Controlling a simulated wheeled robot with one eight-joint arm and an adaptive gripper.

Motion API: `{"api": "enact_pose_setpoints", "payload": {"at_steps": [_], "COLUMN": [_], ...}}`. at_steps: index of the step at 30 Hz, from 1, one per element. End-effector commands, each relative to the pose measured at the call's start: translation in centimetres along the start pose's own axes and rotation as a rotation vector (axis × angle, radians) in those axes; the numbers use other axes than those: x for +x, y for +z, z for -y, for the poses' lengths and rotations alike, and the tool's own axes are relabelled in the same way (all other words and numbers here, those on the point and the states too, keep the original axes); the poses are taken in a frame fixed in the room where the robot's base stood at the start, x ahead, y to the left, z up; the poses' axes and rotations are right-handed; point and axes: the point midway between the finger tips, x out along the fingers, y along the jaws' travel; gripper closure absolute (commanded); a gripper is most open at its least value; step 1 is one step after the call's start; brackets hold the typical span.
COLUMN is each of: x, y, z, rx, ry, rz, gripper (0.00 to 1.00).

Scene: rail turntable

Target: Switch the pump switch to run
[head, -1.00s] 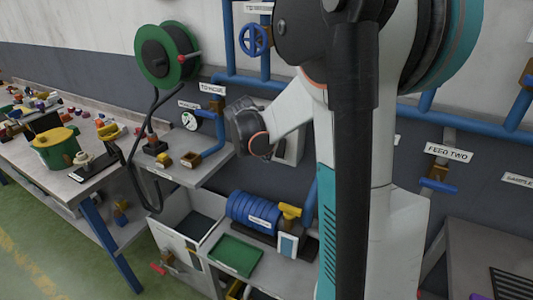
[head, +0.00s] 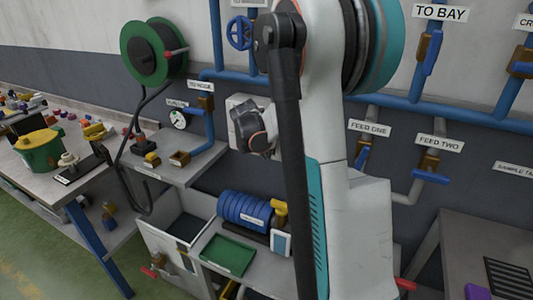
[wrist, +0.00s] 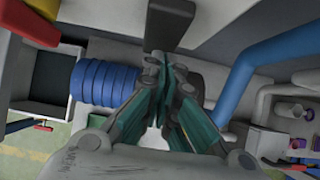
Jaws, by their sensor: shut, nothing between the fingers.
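A pale grey wall box (head: 236,108), which may carry the pump switch, shows behind my gripper (head: 250,130) in the head view. My gripper and arm hide much of it, and I can read no switch label or setting. In the wrist view my gripper (wrist: 165,72) is shut and empty, its fingers together. A dark bar (wrist: 170,22), perhaps the switch lever, stands just beyond the fingertips against a light grey surface. I cannot tell whether the fingertips touch it.
A blue ribbed pump-like drum (head: 245,210) and green tray (head: 228,254) lie below on the bench. A hose reel (head: 152,53) hangs at left. Blue pipes (head: 400,98) with valves, labelled FEED ONE and FEED TWO, run along the wall at right.

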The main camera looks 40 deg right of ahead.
Motion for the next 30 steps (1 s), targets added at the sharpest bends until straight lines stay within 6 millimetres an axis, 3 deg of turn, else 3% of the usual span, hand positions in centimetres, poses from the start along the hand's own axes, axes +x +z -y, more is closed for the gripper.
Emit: {"api": "enact_pose_setpoints", "payload": {"at_steps": [7,30], "x": [1.5,-0.4], "y": [-0.2,1.3], "z": [-0.1,0.0], "rx": [-0.002,0.000], "ry": [0.000,-0.002], "rz": [0.123,0.113], "gripper": [1.00,1.00]}}
